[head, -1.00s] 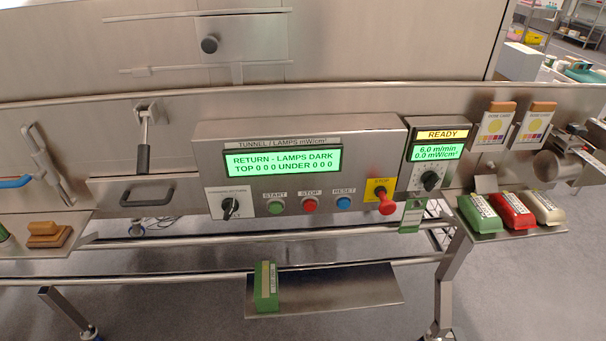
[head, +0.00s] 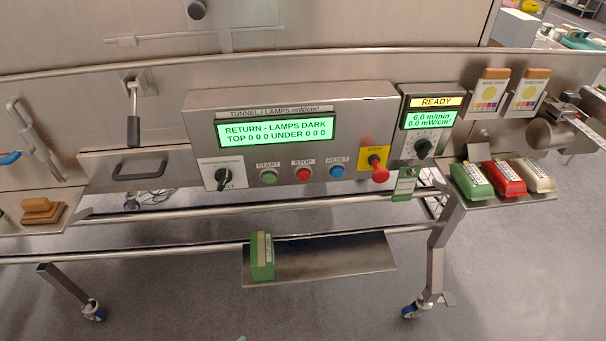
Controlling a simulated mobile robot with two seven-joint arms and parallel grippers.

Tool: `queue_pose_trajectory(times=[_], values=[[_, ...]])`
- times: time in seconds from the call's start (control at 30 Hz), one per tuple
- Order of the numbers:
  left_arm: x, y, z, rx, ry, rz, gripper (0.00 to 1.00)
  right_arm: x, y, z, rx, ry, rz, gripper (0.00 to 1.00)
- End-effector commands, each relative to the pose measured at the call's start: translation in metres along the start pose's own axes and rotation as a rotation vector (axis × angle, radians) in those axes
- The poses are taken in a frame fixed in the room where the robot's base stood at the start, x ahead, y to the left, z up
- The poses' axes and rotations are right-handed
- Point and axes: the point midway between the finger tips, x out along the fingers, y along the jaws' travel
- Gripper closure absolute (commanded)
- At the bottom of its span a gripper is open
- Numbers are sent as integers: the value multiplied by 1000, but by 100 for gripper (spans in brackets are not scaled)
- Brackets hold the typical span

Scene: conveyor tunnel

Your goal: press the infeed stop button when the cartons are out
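The control box (head: 290,130) carries a lit green display (head: 275,132) reading "RETURN - LAMPS DARK, TOP 0 0 0 UNDER 0 0 0". Below it are a green START button (head: 269,177), a red STOP button (head: 303,174) and a blue RESET button (head: 337,172). A red mushroom button (head: 380,174) sticks out from a yellow STOP plate (head: 373,158) at the right. I cannot read which one is the infeed stop. A green carton-like block (head: 262,262) stands on the low steel shelf (head: 335,259). Neither of my grippers is in view.
A black selector knob (head: 223,179) is on the box's left. A smaller READY panel (head: 430,120) has a dial. Green (head: 471,182), red (head: 504,179) and white (head: 536,177) blocks lie on the right shelf. A lever (head: 133,115) and a drawer handle (head: 140,169) are left.

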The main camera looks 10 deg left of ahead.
Motion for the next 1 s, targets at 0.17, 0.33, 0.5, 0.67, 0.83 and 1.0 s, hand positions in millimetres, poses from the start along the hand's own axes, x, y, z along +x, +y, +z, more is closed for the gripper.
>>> queue_pose_trajectory(times=[0.17,0.33,0.5,0.67,0.83,1.0], values=[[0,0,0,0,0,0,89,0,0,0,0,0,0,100],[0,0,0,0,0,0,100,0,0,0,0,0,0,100],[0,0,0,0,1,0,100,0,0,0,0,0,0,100],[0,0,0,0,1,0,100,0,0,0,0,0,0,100],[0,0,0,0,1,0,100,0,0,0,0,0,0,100],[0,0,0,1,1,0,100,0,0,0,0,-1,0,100]])
